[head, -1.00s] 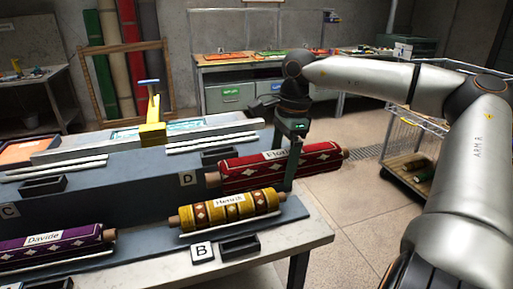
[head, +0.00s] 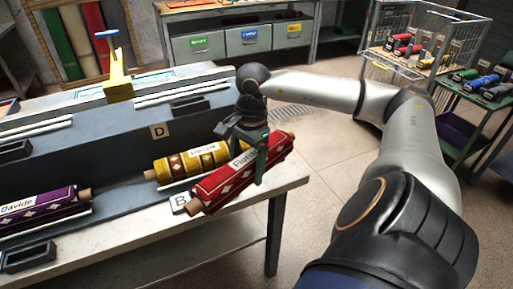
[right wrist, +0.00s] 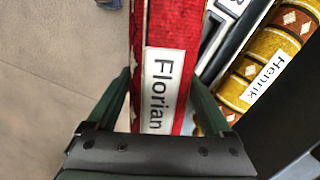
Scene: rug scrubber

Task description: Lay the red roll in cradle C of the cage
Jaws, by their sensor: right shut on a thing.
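The red roll (head: 238,175) has white diamonds, wooden ends and a label reading "Florian". My right gripper (head: 262,158) is shut around its middle and holds it near the table's right end. The roll overlaps the right end of the yellow "Henrik" roll (head: 190,160) in the head view; contact cannot be told. In the right wrist view the red roll (right wrist: 163,30) runs lengthwise between the fingers (right wrist: 165,95), with the yellow roll (right wrist: 265,65) to its right. A wire cage cart (head: 400,75) stands at the back right. No C label is readable now. My left gripper is out of view.
The purple "Davide" roll (head: 38,208) lies at the left of the stepped table (head: 100,262). Labels D (head: 159,131) and B (head: 180,203) mark its places. A yellow and blue tool (head: 117,75) stands behind. A green side table (head: 480,95) stands right. Floor between is clear.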

